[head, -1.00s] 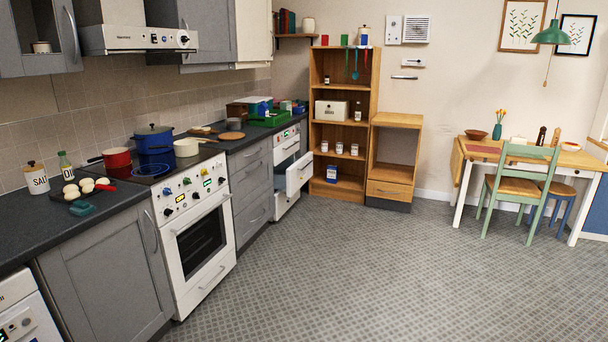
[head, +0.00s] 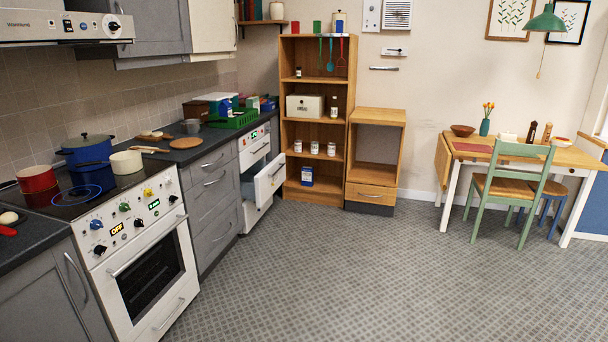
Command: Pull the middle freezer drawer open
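The white under-counter freezer (head: 255,153) stands at the far end of the grey counter run, in the middle-left of the head view. It has a control panel with a small green display on top and white drawer fronts with handles. Its middle drawer (head: 271,178) sticks out into the room past the fronts above and below it, with a dark gap at its side. How far it is out is hard to tell at this distance. Neither of my grippers is in view.
A white oven (head: 148,265) and grey drawers (head: 212,215) line the left, nearer than the freezer. A wooden shelf unit (head: 318,110) stands just beyond it. A table (head: 560,156) and green chair (head: 512,185) are at right. The tiled floor (head: 345,275) between is clear.

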